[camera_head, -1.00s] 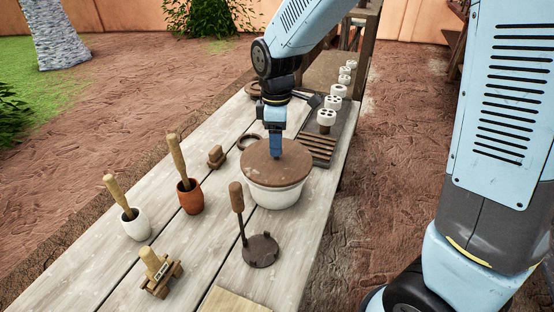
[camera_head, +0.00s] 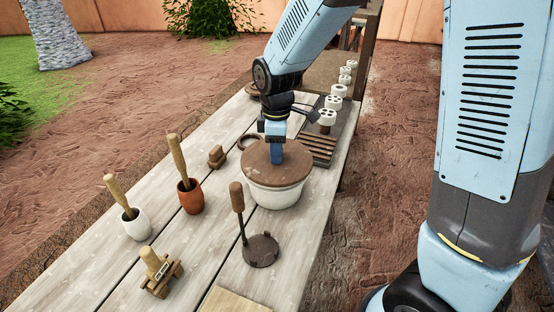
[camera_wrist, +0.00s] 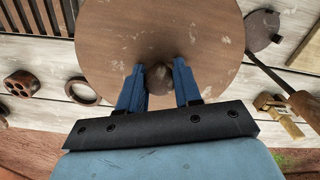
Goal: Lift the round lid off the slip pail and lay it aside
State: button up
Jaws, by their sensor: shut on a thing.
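The slip pail (camera_head: 275,194) is a white round pail on the plank table. Its round brown wooden lid (camera_head: 262,172) lies on top and covers the opening. My gripper (camera_head: 277,160) reaches down from above at the middle of the lid. In the wrist view the lid (camera_wrist: 120,40) fills the upper middle, and my gripper (camera_wrist: 160,88) has its two blue fingers on either side of the lid's round knob (camera_wrist: 159,80). The fingers are shut on the knob. In the head view the knob is hidden by the fingers. The lid appears level and seated on the pail.
A dark round iron with an upright wooden handle (camera_head: 238,200) stands just in front of the pail. A white cup (camera_head: 135,224), a terracotta cup (camera_head: 190,198) and a wooden tool (camera_head: 160,270) stand left. A slatted rack (camera_head: 318,150) is close behind. Bare planks lie at front left.

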jog(key=shift+c, duration=1.1)
jog(key=shift+r, duration=0.1)
jog(key=shift+r, duration=0.3)
notch_tip(320, 180, up, 3)
jog(key=shift+f, duration=0.2)
jog(key=d+r, duration=0.9)
jog(key=d, duration=0.5)
jog(key=shift+w+r, duration=0.25)
jog(key=shift+r, duration=0.05)
